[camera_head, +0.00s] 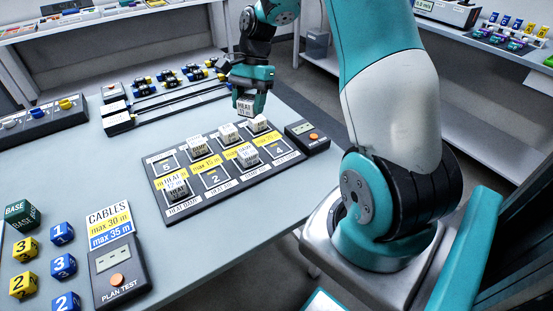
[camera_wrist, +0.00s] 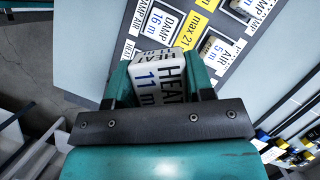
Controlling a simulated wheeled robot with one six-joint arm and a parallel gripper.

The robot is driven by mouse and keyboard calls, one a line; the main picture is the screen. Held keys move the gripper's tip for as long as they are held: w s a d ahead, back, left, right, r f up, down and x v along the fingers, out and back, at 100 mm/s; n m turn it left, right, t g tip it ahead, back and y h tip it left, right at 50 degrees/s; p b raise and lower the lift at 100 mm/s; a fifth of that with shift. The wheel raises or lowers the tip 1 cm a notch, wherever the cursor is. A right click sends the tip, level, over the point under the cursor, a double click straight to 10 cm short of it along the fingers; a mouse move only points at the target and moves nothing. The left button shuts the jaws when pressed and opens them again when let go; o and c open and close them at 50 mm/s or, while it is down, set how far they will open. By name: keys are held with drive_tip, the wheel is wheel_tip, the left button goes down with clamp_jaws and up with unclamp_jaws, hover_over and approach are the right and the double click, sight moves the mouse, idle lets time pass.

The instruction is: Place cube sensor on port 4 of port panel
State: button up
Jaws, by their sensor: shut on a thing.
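My gripper (camera_head: 246,103) is shut on a white cube sensor (camera_head: 245,107) marked HEAT 11 m, whose lettering shows clearly in the wrist view (camera_wrist: 158,82). It holds the cube above the table, just beyond the far edge of the dark port panel (camera_head: 205,203). Port 4 (camera_head: 276,152), at the right end of the near row, is bare. Ports 2 (camera_head: 215,179) and 5 (camera_head: 166,167) are also bare. White cubes stand on other ports, such as a HEAT cube (camera_head: 175,187) at the near left and a cube (camera_head: 247,155) just left of port 4.
A box with an orange button (camera_head: 307,136) sits at the panel's right end. A PLAN TEST box (camera_head: 120,273) and blue and yellow number cubes (camera_head: 62,234) are at the front left. Dark racks (camera_head: 160,104) lie behind the panel. The table between is clear.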

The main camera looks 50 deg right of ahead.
drive_tip(key=s+d+r+m+t+b, duration=0.2)
drive_tip(key=s+d+r+m, duration=0.1)
drive_tip(key=d+r+m, duration=0.25)
drive_tip(key=m+b, duration=0.1)
drive_tip(key=b, duration=0.2)
approach(275, 151)
drive_tip(key=x, duration=0.6)
drive_tip(key=shift+w+a+f, duration=0.1)
drive_tip(key=shift+a, duration=0.1)
drive_tip(key=shift+f, duration=0.35)
